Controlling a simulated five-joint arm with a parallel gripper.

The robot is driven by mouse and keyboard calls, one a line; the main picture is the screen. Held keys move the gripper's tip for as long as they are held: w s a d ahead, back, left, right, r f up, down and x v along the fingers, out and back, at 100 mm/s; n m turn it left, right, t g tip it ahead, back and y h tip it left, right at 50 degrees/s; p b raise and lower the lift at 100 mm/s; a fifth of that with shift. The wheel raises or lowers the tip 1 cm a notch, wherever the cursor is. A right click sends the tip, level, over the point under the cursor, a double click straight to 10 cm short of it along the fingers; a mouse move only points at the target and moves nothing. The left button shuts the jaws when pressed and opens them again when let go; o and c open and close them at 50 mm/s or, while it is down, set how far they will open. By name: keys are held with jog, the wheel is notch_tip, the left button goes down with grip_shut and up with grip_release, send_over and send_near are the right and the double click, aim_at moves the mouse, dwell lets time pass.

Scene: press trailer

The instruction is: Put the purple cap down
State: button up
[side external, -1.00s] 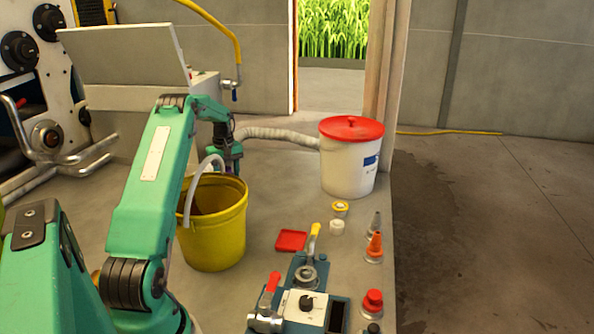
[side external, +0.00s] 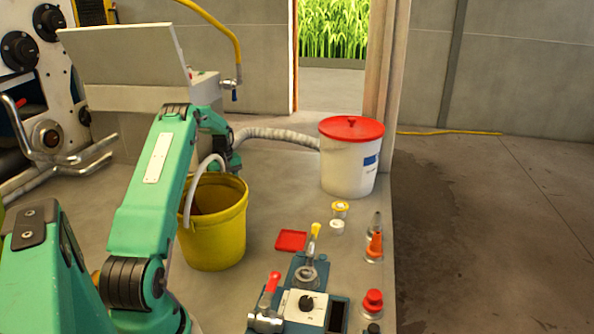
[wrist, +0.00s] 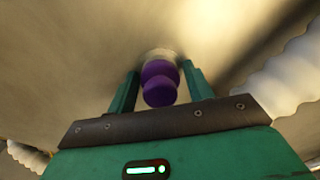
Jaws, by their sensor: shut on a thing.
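The purple cap (wrist: 158,82) sits between the two green fingers of my gripper (wrist: 159,72) in the wrist view. The fingers are shut on it. A pale round edge shows just beyond the cap; I cannot tell what it belongs to. In the side external view my gripper (side external: 230,163) is low behind the yellow bucket, near the floor-like grey surface (side external: 270,185). The bucket's rim hides its tips there, and the cap does not show in that view. I cannot tell whether the cap touches the surface.
The yellow bucket (side external: 215,235) stands in front of my gripper. A ribbed pale hose (side external: 275,135) lies close behind it, leading to a white tub with a red lid (side external: 350,160). A red tray (side external: 291,240) and several small caps lie to the right.

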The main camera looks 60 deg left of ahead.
jog(key=o, duration=1)
jog(key=shift+f, duration=0.1)
notch_tip(320, 180, up, 12)
jog(key=shift+r, duration=0.15)
dwell(0.6)
